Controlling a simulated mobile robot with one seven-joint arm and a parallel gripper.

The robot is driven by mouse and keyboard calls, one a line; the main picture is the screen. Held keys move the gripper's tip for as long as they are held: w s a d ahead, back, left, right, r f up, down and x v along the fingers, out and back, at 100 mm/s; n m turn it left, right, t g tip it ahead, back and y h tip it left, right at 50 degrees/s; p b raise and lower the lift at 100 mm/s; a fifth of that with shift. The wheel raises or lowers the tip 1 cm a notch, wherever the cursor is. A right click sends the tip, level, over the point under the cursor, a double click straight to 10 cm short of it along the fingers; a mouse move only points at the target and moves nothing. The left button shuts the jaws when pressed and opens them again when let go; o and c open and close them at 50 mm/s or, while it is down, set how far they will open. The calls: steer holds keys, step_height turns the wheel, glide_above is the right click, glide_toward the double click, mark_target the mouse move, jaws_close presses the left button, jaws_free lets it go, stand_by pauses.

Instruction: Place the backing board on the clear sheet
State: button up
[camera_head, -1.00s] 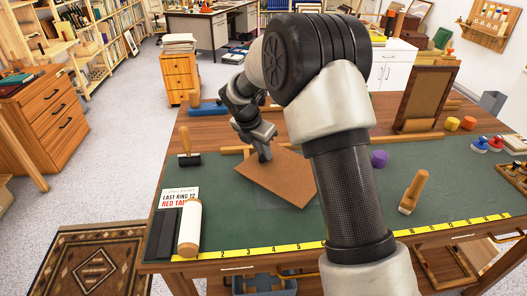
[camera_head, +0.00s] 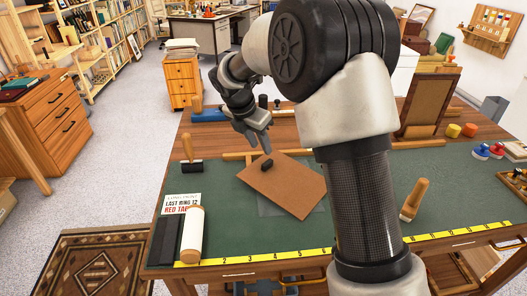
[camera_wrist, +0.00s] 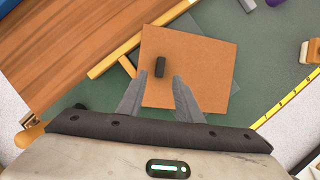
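The brown backing board (camera_head: 290,188) lies turned at an angle on the green mat, with a small black knob (camera_head: 267,165) on top near its far left side.
A wooden strip (camera_head: 236,156) runs behind the board. A black roller (camera_head: 191,165), a white roller (camera_head: 193,235) and a printed card (camera_head: 182,203) are at left. A yellow ruler (camera_head: 300,254) lines the front edge.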

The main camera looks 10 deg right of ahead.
steer(key=s+d+r+m+t+y, duration=0.1)
steer(key=s+d+r+m, duration=0.2)
steer(key=s+r+m, duration=0.5)
steer(key=s+d+r+m, duration=0.3)
steer(key=s+r+m, duration=0.35)
steer(key=s, duration=0.35)
steer(key=s+d+f+m+t+y, duration=0.1)
steer(key=s+d+m+y, duration=0.1)
steer(key=s+m, duration=1)
steer(key=s, duration=0.3)
steer(key=shift+s+f, duration=0.15)
steer(key=shift+s, duration=0.2)
steer(key=shift+m, duration=0.25)
step_height(320, 180, up, 12)
steer(key=p, duration=1.2)
steer(key=shift+f, duration=0.15)
